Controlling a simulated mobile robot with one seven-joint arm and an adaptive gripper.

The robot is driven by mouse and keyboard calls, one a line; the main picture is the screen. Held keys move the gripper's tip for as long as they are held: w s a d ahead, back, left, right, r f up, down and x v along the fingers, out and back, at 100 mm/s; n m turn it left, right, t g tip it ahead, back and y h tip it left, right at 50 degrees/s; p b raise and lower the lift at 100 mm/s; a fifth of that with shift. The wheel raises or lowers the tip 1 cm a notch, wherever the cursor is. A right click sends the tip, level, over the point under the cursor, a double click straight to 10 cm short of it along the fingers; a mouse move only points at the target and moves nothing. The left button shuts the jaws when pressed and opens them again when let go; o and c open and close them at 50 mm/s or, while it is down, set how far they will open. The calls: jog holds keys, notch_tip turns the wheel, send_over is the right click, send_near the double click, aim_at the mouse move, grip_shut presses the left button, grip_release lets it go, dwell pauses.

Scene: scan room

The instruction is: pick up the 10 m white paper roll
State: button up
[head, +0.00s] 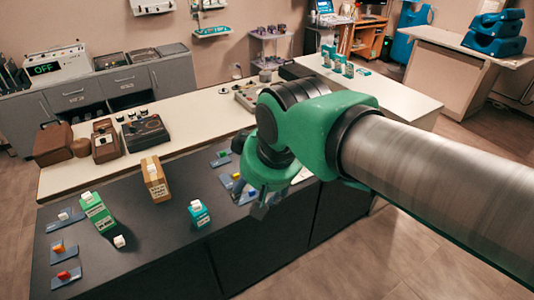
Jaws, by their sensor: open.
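A small white piece (119,241) lies on the front part of the dark-topped table (150,222); it may be the white paper roll, but no label is readable. Another small white piece (63,216) sits on a blue-grey plate at the table's left. My gripper (258,206) is above the right part of the dark table, fingers downward and open. It is well to the right of both white pieces. I see nothing held, though my arm hides part of the table there.
A green carton (97,213), a brown carton (155,180) and a teal carton (199,214) stand on the dark table. Plates with coloured pieces lie at its left edge and near my gripper. Brown boxes (54,145) stand on the pale table behind.

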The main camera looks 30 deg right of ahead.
jog(key=w+d+r+n+g+p, duration=0.1)
jog(key=w+d+p, duration=0.45)
jog(key=w, duration=0.95)
jog(key=w+d+r+g+p, duration=0.15)
jog(key=w+d+p, duration=0.4)
jog(key=w, duration=0.85)
jog(key=w+d+f+g+p, duration=0.1)
jog(key=w+d+f+p, duration=0.1)
jog(key=w+d+f, duration=0.3)
jog(key=w+d+f+n+p, duration=0.1)
jog(key=w+d+f+p, duration=0.2)
jog(key=w+d+f, duration=0.2)
jog(key=w+d+f+g+p, duration=0.1)
jog(key=w+d+f+p, duration=0.1)
jog(key=w+d+f, duration=0.4)
jog(key=shift+w+d+f+g, duration=0.1)
jog(key=shift+d+f, duration=0.55)
jog(key=shift+f, duration=0.85)
jog(key=shift+s+d+f+g, duration=0.15)
jog(key=shift+d+f, duration=0.55)
jog(key=shift+f, duration=0.75)
jog(key=shift+w+d+f+g, duration=0.15)
jog(key=shift+d+f, duration=0.5)
jog(key=shift+f, duration=0.85)
jog(key=shift+d+f+p, duration=0.15)
jog(key=shift+f+p, duration=0.15)
jog(key=shift+f, duration=0.05)
jog(key=shift+f, duration=0.1)
jog(key=shift+f, duration=4.2)
jog(key=shift+f, duration=0.1)
